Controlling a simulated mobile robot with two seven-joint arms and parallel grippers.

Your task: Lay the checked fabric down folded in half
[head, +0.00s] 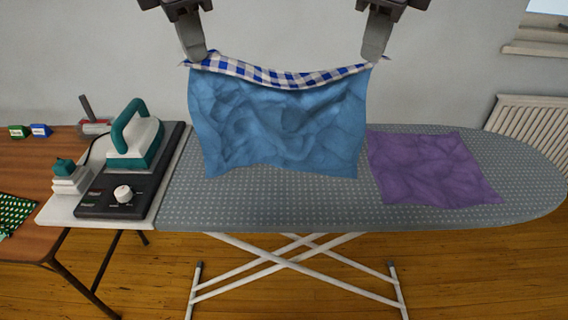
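The checked fabric (275,76) hangs in the air above the ironing board (260,212). Its blue-and-white checked side shows as a strip along the sagging top edge. The rest that faces me is plain blue and wrinkled, and its lower edge hangs in front of the board's surface; I cannot tell if it touches. My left gripper (197,60) is at the top left corner and appears closed on it. My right gripper (374,60) is at the top right corner and appears closed on it. The back of the fabric is hidden.
A wrinkled purple cloth (435,168) lies on the board to the right of the fabric. An iron (135,145) stands on its dark base at the board's left end. A wooden table (35,235) with a green dotted cloth (14,212) is at left. The board's right end is clear.

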